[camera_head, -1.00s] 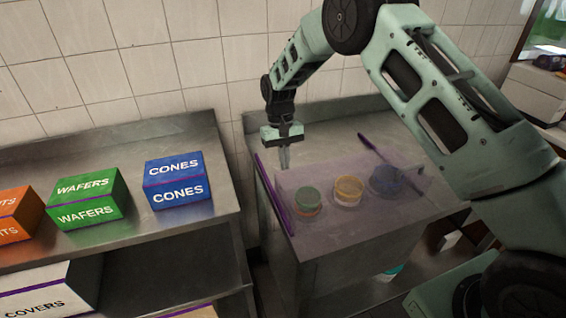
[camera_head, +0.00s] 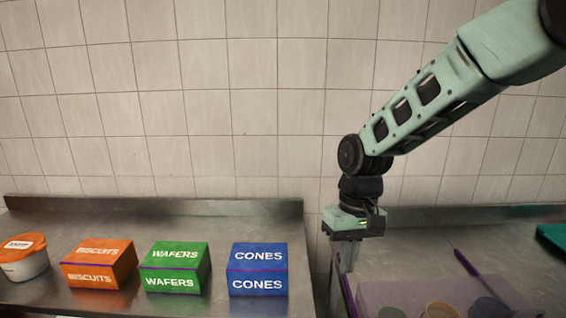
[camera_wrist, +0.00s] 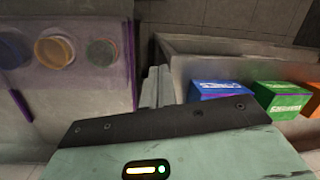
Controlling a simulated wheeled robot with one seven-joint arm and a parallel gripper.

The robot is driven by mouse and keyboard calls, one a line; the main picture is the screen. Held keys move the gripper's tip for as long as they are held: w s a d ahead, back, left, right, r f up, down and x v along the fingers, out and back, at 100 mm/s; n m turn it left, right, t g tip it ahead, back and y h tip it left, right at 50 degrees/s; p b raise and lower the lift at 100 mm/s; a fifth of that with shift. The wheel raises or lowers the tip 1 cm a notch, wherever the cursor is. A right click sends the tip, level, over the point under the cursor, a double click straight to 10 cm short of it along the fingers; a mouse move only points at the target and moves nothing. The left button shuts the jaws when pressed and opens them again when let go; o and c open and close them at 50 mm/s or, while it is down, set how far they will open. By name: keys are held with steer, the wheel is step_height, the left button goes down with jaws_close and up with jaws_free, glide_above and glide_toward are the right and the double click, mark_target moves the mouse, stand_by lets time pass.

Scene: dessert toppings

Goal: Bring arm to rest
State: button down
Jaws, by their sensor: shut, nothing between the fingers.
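My arm reaches in from the upper right of the head view, with my gripper (camera_head: 347,262) pointing down. It hangs near the gap between the two metal counters. The fingers are together and hold nothing. In the wrist view my gripper (camera_wrist: 157,88) shows as two grey fingers side by side, with the toppings counter on the left and the boxes on the right.
Left counter (camera_head: 150,213) bears a blue cones box (camera_head: 258,269), green wafers box (camera_head: 175,267), orange biscuits box (camera_head: 98,264) and orange-lidded tub (camera_head: 23,257). Right counter (camera_head: 420,250) has a translucent purple cover (camera_head: 385,290) and several round containers. A tiled wall stands behind.

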steer(key=s+d+n+t+b, duration=0.1)
steer(key=s+n, duration=0.3)
steer(key=s, duration=1.9)
steer(key=shift+s+r+n+t+b, duration=0.3)
steer(key=shift+t+b, duration=0.1)
steer(key=shift+b, duration=0.2)
